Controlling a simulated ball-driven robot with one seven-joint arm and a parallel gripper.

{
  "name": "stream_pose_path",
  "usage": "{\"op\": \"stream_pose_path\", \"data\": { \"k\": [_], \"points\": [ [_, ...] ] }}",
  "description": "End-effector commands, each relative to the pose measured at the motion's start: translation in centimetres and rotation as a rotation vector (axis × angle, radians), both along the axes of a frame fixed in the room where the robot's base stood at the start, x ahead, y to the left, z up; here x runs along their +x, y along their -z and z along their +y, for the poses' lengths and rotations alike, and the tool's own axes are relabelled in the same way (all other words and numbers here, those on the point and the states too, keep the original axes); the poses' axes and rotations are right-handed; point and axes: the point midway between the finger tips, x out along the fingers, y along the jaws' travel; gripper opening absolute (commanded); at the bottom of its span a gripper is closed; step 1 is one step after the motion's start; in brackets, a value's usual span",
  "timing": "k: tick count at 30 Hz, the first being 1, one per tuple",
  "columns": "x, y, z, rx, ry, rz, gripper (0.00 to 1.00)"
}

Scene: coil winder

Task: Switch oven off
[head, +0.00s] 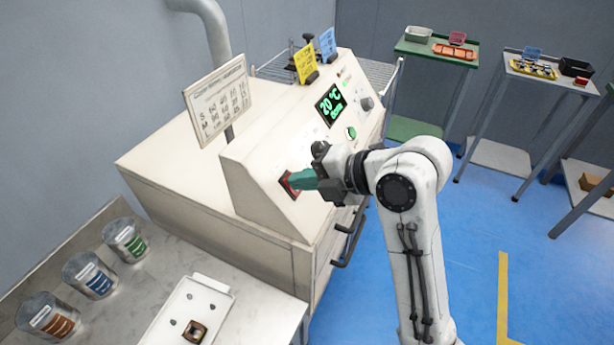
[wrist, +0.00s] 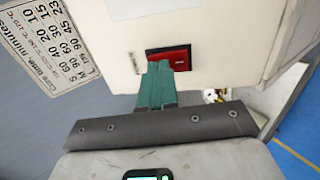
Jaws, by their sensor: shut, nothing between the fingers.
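The oven is a large cream cabinet (head: 200,165) with a sloped control panel on its front. A red switch (wrist: 180,58) in a dark frame sits low on the panel; in the head view the red switch (head: 288,183) is partly hidden by my fingers. My gripper (head: 293,180) has green fingers that are shut and empty, with their tips at the switch. In the wrist view the fingertips (wrist: 158,68) overlap the switch's left part; I cannot tell whether they press it. The panel's display (head: 331,104) glows green and reads 20 °C.
A cure-time sign (head: 218,100) stands on the oven's left. A worktop (head: 120,290) at lower left holds several labelled tins and a white tray (head: 180,318). An oven handle (head: 350,240) juts out below my gripper. Small tables stand at the back right; blue floor is clear.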

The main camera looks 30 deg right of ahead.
Motion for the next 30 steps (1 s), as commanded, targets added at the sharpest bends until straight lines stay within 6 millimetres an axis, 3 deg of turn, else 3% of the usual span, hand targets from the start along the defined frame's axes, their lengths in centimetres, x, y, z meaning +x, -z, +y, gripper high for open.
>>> {"op": "stream_pose_path", "data": {
  "k": [15,30],
  "points": [
    [0.3,0.1,0.3,0.001,-0.001,0.002,0.00],
    [0.3,-1.6,0.3,0.001,-0.001,-0.001,0.00]
  ]
}}
